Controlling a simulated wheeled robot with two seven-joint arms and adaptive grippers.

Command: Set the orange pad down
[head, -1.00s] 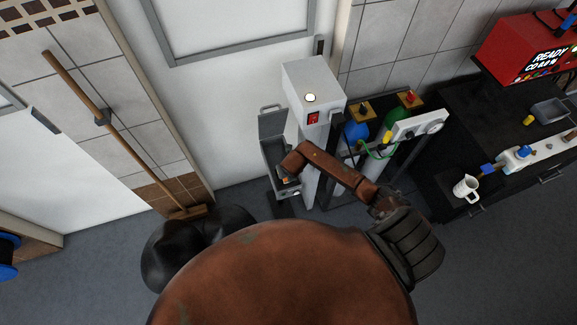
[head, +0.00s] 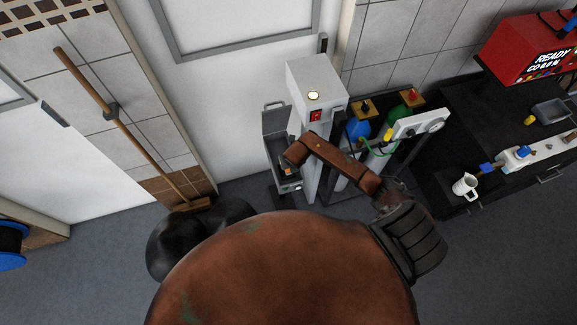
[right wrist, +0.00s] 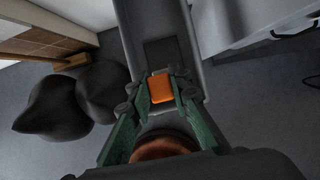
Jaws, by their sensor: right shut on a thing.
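The orange pad (right wrist: 161,88) is between the green fingertips of my right gripper (right wrist: 158,92) in the right wrist view, and the gripper is shut on it. Below or just beyond it is a long grey channel-like tray (right wrist: 150,20) with a darker square on its bed. I cannot tell whether the pad touches the tray. In the head view my right arm reaches to the open grey box (head: 276,117) beside the tall grey machine (head: 316,82). The fingertips and pad are mostly hidden there. My left gripper is not in view.
The machine has a lit round button and a red switch (head: 315,116). Blue and green bottles (head: 358,129) stand right of it. A black bench (head: 455,110) holds a white jug (head: 465,186) and a red device (head: 530,48). A broom (head: 135,135) leans at the left wall.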

